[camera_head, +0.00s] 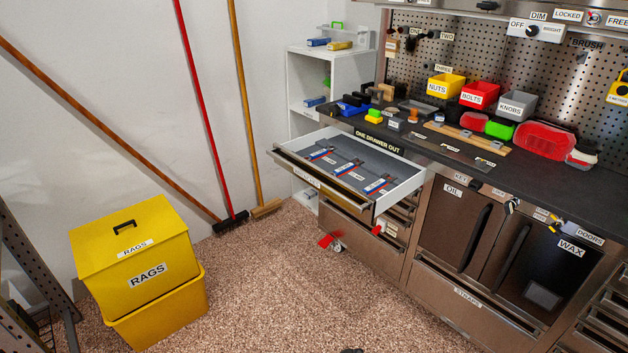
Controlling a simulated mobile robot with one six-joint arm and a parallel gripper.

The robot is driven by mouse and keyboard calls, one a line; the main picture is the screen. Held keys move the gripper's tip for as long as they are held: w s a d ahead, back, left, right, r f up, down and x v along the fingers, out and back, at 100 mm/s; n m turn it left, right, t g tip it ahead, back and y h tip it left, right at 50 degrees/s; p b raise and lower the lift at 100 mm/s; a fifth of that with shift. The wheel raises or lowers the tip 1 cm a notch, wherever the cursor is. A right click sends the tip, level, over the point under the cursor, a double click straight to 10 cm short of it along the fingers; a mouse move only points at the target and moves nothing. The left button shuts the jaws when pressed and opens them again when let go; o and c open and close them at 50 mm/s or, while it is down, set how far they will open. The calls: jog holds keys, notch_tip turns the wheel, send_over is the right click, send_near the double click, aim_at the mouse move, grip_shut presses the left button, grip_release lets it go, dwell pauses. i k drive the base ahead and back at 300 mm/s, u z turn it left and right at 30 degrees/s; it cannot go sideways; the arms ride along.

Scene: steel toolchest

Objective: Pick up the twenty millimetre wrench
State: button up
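An open drawer (376,207) of the steel toolchest is pulled out, with a grey liner inside. Three similar tools lie in it in a slanting row. One is at the back left (320,153), one in the middle (347,169) and one at the front right (379,186). Each shows blue and red parts and a small white label. The labels are too small to read, so I cannot tell which is the twenty millimetre wrench. My gripper is not seen in this view.
The dark worktop (470,150) holds several small items. Nuts (446,86), bolts (479,94) and knobs (516,105) bins hang on the pegboard. A yellow rags bin (140,265) stands left on the floor. Long-handled brooms (231,222) lean by the wall. Floor before the drawer is mostly clear.

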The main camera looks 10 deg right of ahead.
aim_at(345, 167)
jog(key=i, duration=0.9)
jog(key=z, duration=0.05)
